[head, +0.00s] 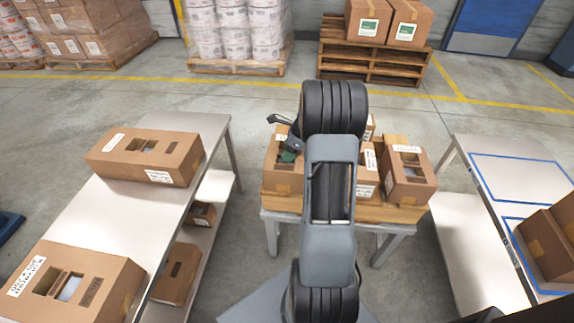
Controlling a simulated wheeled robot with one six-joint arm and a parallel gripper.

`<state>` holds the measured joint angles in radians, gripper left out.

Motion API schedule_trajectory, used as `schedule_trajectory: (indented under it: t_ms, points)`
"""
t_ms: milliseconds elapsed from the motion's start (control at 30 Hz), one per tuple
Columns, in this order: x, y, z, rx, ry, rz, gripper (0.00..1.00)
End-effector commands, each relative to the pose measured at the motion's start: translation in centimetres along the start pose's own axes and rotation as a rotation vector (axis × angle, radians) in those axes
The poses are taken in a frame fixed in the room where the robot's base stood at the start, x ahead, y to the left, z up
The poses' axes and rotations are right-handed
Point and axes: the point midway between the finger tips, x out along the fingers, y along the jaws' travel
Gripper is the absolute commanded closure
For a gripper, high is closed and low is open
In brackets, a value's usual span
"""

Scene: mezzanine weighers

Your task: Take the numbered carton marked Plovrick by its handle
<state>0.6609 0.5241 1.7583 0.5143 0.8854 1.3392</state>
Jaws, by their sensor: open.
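Several brown cartons stand on a small wood-topped table ahead of me: a left carton (284,180), one partly hidden behind my arm (367,180), a right carton (405,180) and another at the back (370,126). They carry white labels and cut-out openings with handle strips. The print is too small to read, so I cannot tell which is marked Plovrick. My gripper (281,131) is open, above the back part of the left carton, partly hidden by my arm. I cannot tell whether it touches the carton. Something dark green shows just below it.
A pale bench (105,212) at left bears two more cartons (150,156) (72,285), with others on its lower shelf. A right bench (500,165) has blue outlines and brown boxes (553,235). Loaded pallets stand behind. Floor gaps separate the tables.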

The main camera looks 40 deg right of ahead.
Motion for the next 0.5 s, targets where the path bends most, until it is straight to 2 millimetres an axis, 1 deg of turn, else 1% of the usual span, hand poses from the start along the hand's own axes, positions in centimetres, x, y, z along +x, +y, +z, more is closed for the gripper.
schedule_trajectory:
  t_ms: [33, 100, 200, 367, 500]
  points:
    - [1.0, 0.0, -0.1, 0.0, 0.0, 0.002, 0.45]
    - [1.7, 0.0, 0.0, 0.0, 0.001, 0.002, 0.45]
    - [2.0, 0.0, 0.0, 0.0, 0.001, 0.0, 0.45]
    - [2.0, 0.0, 0.0, 0.0, 0.001, -0.001, 0.45]
    - [2.0, 0.0, 0.0, 0.0, 0.001, -0.001, 0.57]
